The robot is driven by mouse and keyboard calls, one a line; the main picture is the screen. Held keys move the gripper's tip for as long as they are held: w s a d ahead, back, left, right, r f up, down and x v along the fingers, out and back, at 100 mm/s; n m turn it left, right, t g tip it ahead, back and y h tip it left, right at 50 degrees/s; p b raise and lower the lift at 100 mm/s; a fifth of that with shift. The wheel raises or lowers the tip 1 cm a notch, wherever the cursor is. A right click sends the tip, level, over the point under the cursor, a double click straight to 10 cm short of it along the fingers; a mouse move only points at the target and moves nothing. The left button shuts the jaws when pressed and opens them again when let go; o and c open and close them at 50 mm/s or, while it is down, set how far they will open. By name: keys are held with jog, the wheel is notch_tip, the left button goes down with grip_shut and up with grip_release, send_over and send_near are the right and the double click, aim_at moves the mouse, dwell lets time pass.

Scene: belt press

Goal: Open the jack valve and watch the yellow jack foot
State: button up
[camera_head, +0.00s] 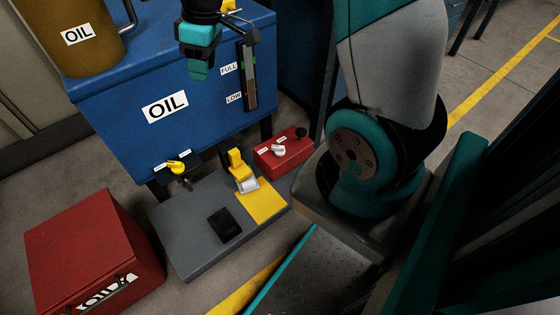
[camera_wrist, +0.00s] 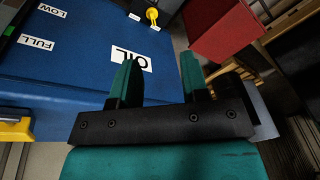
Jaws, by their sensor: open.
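A red block (camera_head: 284,151) on the floor beside the grey base plate carries a white lever knob (camera_head: 278,150) and a black knob (camera_head: 301,132). The small labels there are unreadable, so I cannot tell for certain which control is the jack valve. The yellow jack (camera_head: 237,163) stands on the plate, with a pale metal foot piece (camera_head: 248,185) at its lower front. My gripper (camera_head: 199,70) is above the blue oil tank's front, well apart from these. In the wrist view my gripper (camera_wrist: 160,58) is open, with nothing between its fingers.
The blue tank (camera_head: 120,125) has a level gauge (camera_head: 249,80) and a yellow-handled valve (camera_head: 175,167) low in front; that handle also shows in the wrist view (camera_wrist: 152,15). The grey plate (camera_head: 185,225) bears a black pad (camera_head: 224,225).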

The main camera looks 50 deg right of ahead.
jog(key=w+d+f+b, duration=0.1)
jog(key=d+f+b, duration=0.2)
jog(key=d+f, duration=0.4)
jog(key=w+d+f+b, duration=0.1)
jog(key=d+f+b, duration=0.3)
jog(key=f, duration=0.6)
jog(key=g+h+b, duration=0.1)
jog(key=h+b, duration=0.1)
jog(key=b, duration=0.2)
send_near(279, 146)
notch_tip(279, 146, down, 10)
jog(key=b, duration=0.9)
jog(key=shift+r, duration=0.15)
grip_shut()
